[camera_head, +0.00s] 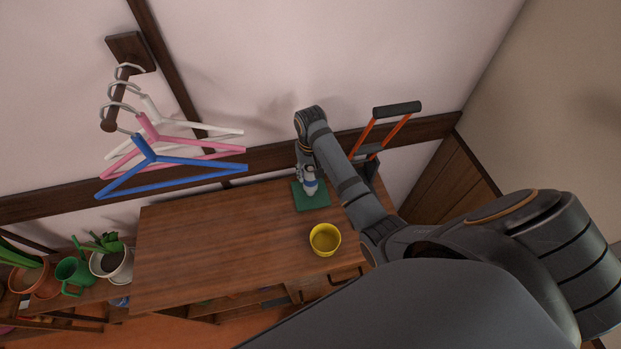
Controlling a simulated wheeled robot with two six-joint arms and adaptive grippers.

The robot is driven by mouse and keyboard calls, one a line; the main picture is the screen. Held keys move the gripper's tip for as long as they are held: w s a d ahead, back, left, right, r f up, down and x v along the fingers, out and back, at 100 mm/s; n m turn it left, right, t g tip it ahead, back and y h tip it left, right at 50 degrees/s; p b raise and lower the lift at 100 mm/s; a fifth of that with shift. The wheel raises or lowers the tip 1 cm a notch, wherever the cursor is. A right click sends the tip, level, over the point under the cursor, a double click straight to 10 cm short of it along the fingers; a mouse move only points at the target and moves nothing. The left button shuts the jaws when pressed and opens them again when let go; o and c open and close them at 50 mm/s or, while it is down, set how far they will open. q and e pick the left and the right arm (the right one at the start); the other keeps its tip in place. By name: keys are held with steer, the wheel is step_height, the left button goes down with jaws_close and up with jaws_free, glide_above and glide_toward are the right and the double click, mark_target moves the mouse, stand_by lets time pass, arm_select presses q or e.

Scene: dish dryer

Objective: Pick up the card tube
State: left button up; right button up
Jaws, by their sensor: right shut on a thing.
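My right gripper (309,184) reaches down over a small green mat (319,202) near the back right of the wooden table. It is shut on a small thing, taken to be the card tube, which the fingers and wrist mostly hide. I cannot make out its shape, or whether it touches the mat. My left gripper is not in view.
A yellow bowl (325,239) stands in front of the mat on the wooden table (220,235). The table's left half is clear. White, pink and blue hangers (175,176) hang at upper left. Potted plants (110,262) stand at left; a red-framed handle (396,108) is behind my arm.

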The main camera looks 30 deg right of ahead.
step_height(320, 180, up, 7)
steer(key=shift+f, duration=0.1)
step_height(320, 180, up, 8)
steer(key=p, duration=0.7)
steer(key=shift+f, duration=0.15)
